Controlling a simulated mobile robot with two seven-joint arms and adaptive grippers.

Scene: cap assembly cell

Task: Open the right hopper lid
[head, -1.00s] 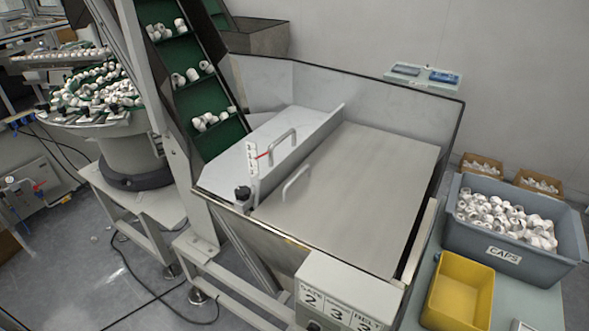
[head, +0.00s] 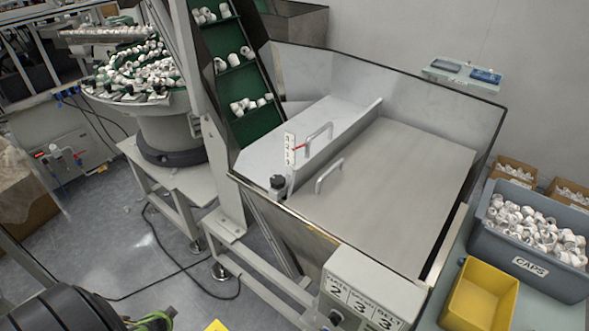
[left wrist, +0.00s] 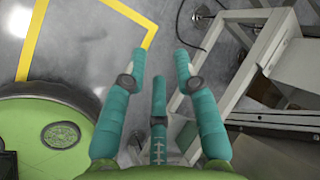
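The hopper (head: 300,228) stands in the middle of the head view. Its right lid (head: 400,180) is a flat grey metal panel lying down over the right part, with a bar handle (head: 328,175) near its left edge. The left panel (head: 300,135) also lies flat and has its own handle (head: 318,137); an upright divider stands between the two. My left gripper (left wrist: 160,58) shows in the left wrist view, its teal fingers spread and empty above the floor, away from the lid. My right gripper is in neither view.
A control box (head: 370,295) with number labels is fixed at the hopper's front. A grey CAPS bin (head: 530,265) and a yellow bin (head: 480,295) stand at the right. A conveyor (head: 240,85) rises behind the hopper's left side. The hopper top is clear.

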